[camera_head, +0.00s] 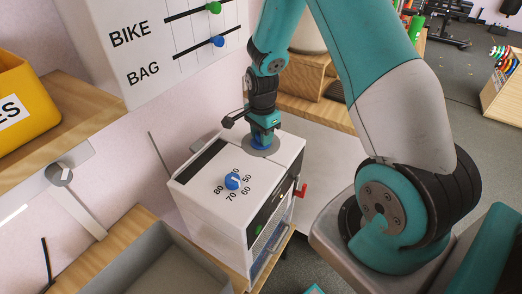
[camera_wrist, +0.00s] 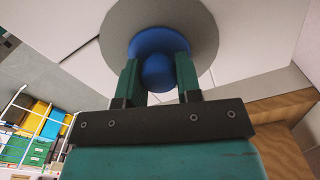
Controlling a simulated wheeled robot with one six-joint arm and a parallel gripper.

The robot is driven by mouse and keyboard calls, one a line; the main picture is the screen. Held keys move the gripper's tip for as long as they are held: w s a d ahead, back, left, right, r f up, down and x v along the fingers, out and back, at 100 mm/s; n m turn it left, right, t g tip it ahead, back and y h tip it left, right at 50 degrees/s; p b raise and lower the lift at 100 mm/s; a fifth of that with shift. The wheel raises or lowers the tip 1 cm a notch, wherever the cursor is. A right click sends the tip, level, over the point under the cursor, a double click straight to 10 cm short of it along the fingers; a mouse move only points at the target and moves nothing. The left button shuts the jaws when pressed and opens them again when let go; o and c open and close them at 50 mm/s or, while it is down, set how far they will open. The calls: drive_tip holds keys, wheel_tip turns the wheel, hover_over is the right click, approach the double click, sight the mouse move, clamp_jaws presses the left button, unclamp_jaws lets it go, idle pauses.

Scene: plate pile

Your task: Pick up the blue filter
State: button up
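The blue filter (camera_wrist: 157,43) is a round blue part with a ball-like knob on a grey disc (camera_wrist: 207,30). In the head view the blue filter (camera_head: 262,143) and disc sit on top of a white box-shaped machine (camera_head: 205,196), toward its back right. My gripper (camera_head: 263,133) points down onto it. In the wrist view the two green fingers of my gripper (camera_wrist: 158,68) stand close on either side of the knob, with almost no gap, and appear shut on it. The fingers hide part of the blue rim. The filter looks level on the machine.
A blue dial (camera_head: 232,181) with numbers sits on the machine top; a red lever (camera_head: 300,191) sticks out on its right side. A white BIKE/BAG panel (camera_head: 150,50) hangs behind left. A yellow bin (camera_head: 28,105) and grey tray (camera_head: 160,268) are at left.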

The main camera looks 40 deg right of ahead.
clamp_jaws()
wheel_tip(320, 180, up, 20)
drive_tip(key=b, duration=0.1)
drive_tip(key=shift+b, duration=0.4)
drive_tip(key=shift+s, duration=0.1)
